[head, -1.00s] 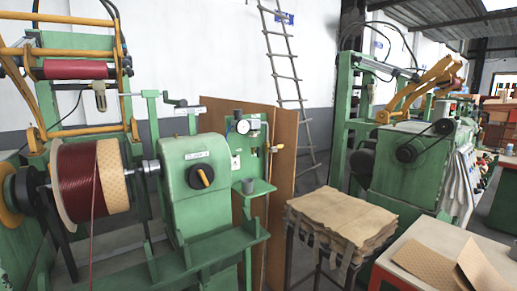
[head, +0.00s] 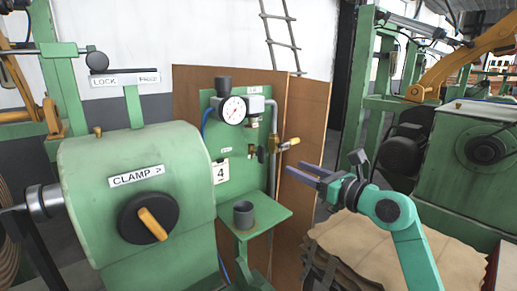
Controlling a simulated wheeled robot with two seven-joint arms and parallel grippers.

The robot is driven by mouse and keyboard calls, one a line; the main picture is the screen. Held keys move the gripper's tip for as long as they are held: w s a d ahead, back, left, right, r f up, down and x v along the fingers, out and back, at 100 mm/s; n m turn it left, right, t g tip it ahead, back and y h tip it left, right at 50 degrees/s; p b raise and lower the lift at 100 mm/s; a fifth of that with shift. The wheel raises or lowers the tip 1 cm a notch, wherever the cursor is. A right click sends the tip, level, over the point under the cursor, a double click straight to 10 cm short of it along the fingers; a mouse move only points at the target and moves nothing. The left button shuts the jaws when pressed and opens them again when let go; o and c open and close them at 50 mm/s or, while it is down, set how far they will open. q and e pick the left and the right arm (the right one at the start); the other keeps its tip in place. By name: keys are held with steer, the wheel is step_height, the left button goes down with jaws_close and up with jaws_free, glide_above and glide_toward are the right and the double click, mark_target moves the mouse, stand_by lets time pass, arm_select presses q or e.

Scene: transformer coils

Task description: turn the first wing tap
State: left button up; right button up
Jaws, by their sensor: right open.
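A green panel (head: 236,172) carries a round gauge (head: 234,110), a grey pipe (head: 272,140) and small brass fittings. One small dark and brass fitting (head: 261,153) sits left of the pipe; it may be a wing tap, but it is too small to be sure. A tap with a yellow handle (head: 290,143) sticks out right of the pipe. My right gripper (head: 303,170) is open and empty, its fingers pointing left towards the panel. It appears just below and right of the yellow-handled tap, apart from it. My left gripper is out of view.
A green machine housing with a black and yellow CLAMP knob (head: 149,218) stands at the left. A grey cup (head: 243,214) sits on the panel's shelf (head: 272,216). Brown boards (head: 309,120) stand behind. Stacked brown sheets (head: 350,243) lie below my right arm.

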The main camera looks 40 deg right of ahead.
steer(key=p, duration=0.2)
glide_toward(264, 151)
steer(key=w+p, duration=0.2)
steer(key=w, duration=0.6)
steer(key=shift+w+d, duration=0.1)
steer(key=shift+w, duration=0.55)
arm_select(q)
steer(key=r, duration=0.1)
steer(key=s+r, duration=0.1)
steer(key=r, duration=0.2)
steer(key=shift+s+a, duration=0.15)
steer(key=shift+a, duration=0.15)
arm_select(e)
steer(key=shift+f, duration=0.1)
steer(key=shift+c, duration=0.6)
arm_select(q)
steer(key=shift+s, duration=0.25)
arm_select(e)
jaws_close()
